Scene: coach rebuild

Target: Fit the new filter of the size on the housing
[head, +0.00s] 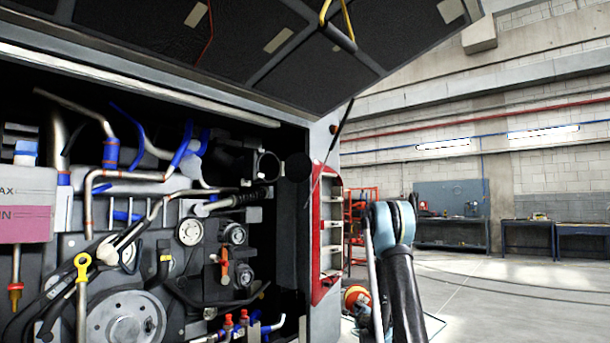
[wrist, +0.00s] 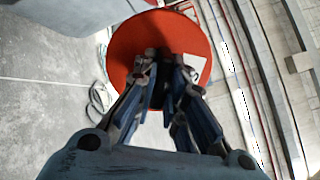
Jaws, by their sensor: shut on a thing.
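In the wrist view my gripper (wrist: 163,62) is shut on a round red-orange thing, likely the filter (wrist: 128,45), whose broad face spreads out behind the fingertips. A pale label with a dark mark (wrist: 194,73) shows on it, partly covered by a finger; I cannot read its size. In the head view my arm stands at the lower right, outside the engine bay, and my gripper cannot be made out there. The open engine bay (head: 150,215) fills the left. A dark round part (head: 297,167) shows at its right edge; I cannot tell whether it is the housing.
A raised black panel (head: 250,45) hangs over the bay. A red-framed open compartment (head: 328,235) is on the vehicle's side. An orange round object (head: 355,297) shows low beside my arm. Workbenches (head: 450,235) stand far back; the floor at the right is clear.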

